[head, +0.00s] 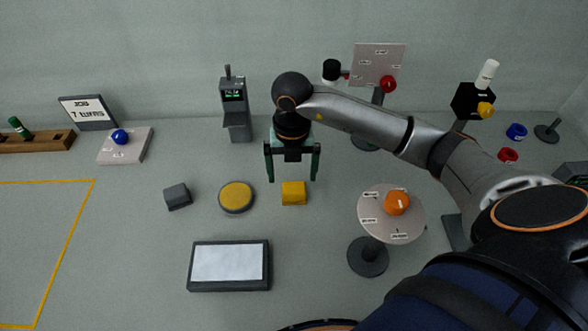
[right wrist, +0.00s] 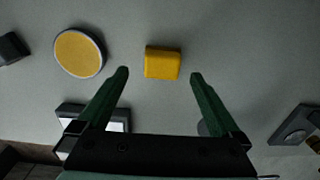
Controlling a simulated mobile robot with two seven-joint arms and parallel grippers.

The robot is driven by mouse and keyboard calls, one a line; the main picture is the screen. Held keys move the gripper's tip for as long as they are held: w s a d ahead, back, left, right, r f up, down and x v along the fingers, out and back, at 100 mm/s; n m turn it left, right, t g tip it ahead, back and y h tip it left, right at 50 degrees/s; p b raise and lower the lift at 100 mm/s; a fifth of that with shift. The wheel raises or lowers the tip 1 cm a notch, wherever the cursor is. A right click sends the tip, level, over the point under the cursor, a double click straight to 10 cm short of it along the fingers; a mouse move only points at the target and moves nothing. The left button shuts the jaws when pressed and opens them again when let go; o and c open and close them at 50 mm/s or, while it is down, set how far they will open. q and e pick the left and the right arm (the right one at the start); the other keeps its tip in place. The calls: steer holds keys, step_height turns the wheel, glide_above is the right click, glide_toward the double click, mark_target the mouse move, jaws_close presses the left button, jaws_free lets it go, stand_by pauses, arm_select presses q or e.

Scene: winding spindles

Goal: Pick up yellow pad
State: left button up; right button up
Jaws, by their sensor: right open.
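The yellow pad (head: 293,193) is a small square block lying on the grey table in the middle of the head view. It also shows in the right wrist view (right wrist: 162,63), just beyond and between the fingertips. My right gripper (head: 293,178) is open and empty, with its green fingers pointing down, apart from the pad. In the right wrist view its fingers (right wrist: 160,75) stand wider apart than the pad. My left gripper is not in view.
A round yellow disc with a grey rim (head: 236,197) lies just left of the pad, and a dark grey block (head: 177,196) lies farther left. A framed white panel (head: 229,285) lies in front. A round stand with an orange knob (head: 397,203) is to the right.

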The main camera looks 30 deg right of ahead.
mark_target(294, 186)
steer(key=shift+s+d+f+p, duration=0.1)
steer(key=shift+f+p, duration=0.1)
steer(key=shift+f, duration=1.4)
steer(key=shift+d+f+p, duration=0.1)
steer(key=shift+f+p, duration=0.05)
steer(key=shift+f, duration=1.4)
steer(key=shift+c, duration=0.2)
steer(key=c, duration=1.3)
